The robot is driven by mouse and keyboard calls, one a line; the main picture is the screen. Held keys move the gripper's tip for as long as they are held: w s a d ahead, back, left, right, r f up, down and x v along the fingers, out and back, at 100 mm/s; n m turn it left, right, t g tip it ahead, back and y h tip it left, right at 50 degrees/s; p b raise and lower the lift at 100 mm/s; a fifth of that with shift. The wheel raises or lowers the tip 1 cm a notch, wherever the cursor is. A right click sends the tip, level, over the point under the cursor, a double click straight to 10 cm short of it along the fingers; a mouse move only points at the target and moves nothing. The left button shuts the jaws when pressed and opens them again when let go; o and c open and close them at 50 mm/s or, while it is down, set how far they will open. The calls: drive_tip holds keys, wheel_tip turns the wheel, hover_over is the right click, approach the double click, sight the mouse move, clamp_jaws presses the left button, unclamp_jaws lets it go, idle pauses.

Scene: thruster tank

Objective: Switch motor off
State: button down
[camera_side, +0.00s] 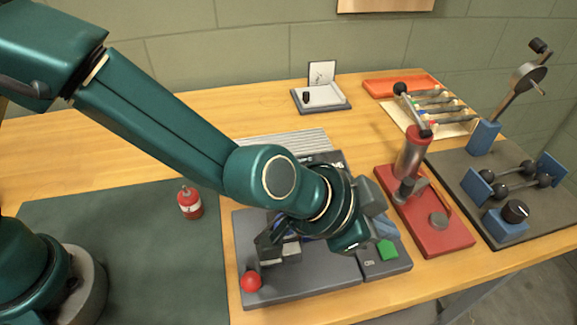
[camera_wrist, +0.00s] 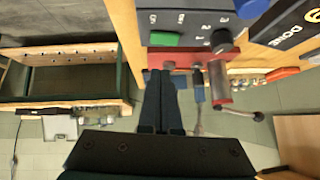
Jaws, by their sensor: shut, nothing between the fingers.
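A dark grey control panel (camera_side: 310,284) lies on the bench under my wrist. A green switch (camera_side: 386,249) sits at its right end, and it shows in the wrist view (camera_wrist: 164,39) with ON and OFF style lettering beside it. A black knob (camera_wrist: 222,40) is to the right of the green switch there. I cannot tell which control is the motor's. My gripper (camera_wrist: 160,72) is shut and empty, its fingertips just below the green switch in the wrist view. In the side view my wrist hides the panel's middle.
A red ball-topped part (camera_side: 251,281) is at the panel's front left. A red press (camera_side: 425,215) stands close on the right. Beyond it is a dark board with dumbbell-like rods (camera_side: 515,178). A small red canister (camera_side: 190,203) stands on the green mat (camera_side: 120,250).

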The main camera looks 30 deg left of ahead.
drive_tip(key=v, duration=0.9)
drive_tip(key=shift+w+a+r, duration=0.1)
drive_tip(key=shift+w+a, duration=0.35)
drive_tip(key=shift+a, duration=0.1)
hover_over(385, 246)
drive_tip(key=s+a, duration=0.1)
drive_tip(key=a, duration=0.1)
wheel_tip(385, 246, down, 7)
drive_tip(key=shift+d+f, duration=0.15)
drive_tip(key=shift+f, duration=0.1)
drive_tip(key=shift+w+a+f, duration=0.1)
drive_tip(key=shift+a+f, duration=0.1)
drive_tip(key=shift+f, duration=1.6)
